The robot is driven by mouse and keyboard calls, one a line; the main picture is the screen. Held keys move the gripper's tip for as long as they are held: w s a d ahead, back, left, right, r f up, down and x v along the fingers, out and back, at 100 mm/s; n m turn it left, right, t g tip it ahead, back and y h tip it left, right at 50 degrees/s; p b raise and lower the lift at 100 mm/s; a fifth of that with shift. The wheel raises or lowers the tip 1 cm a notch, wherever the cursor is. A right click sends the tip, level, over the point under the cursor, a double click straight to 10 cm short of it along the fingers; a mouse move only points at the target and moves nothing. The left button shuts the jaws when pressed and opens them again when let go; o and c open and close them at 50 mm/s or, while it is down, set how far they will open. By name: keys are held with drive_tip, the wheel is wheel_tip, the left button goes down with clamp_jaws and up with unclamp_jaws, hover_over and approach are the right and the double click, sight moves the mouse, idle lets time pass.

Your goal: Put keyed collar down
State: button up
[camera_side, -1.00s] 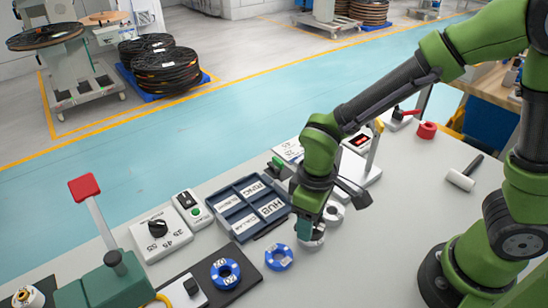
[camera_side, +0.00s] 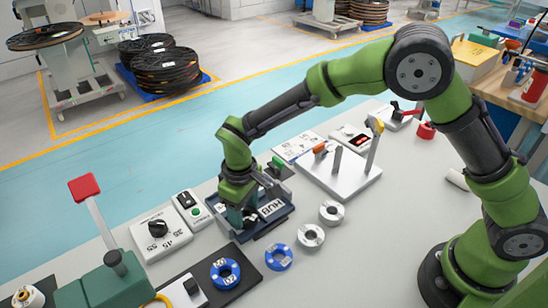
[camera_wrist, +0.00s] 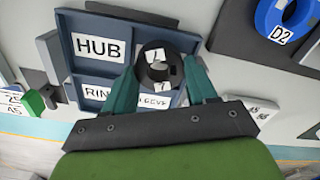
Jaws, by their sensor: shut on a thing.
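My gripper (camera_side: 240,224) is over the left part of the dark blue sorting tray (camera_side: 288,214) in the side view. In the wrist view its green fingers (camera_wrist: 160,75) are shut on a dark ring, the keyed collar (camera_wrist: 143,64), which is held between them. The collar is over the compartment beside the HUB one in the tray (camera_wrist: 62,45); the label under it is mostly covered. HUB, RING and part of SLEEVE can be read. I cannot tell whether the collar touches the tray floor. In the side view the collar is hidden by my gripper.
Two pale rings (camera_side: 331,212) (camera_side: 311,236) and a blue ring (camera_side: 278,257) lie right of the tray. Another blue ring (camera_side: 225,273) sits on a dark mat. A dial box (camera_side: 160,233) and a button box (camera_side: 192,209) stand left. A post fixture (camera_side: 340,178) stands behind right.

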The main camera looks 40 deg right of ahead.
drive_tip(key=shift+f, duration=0.5)
drive_tip(key=shift+f, duration=0.15)
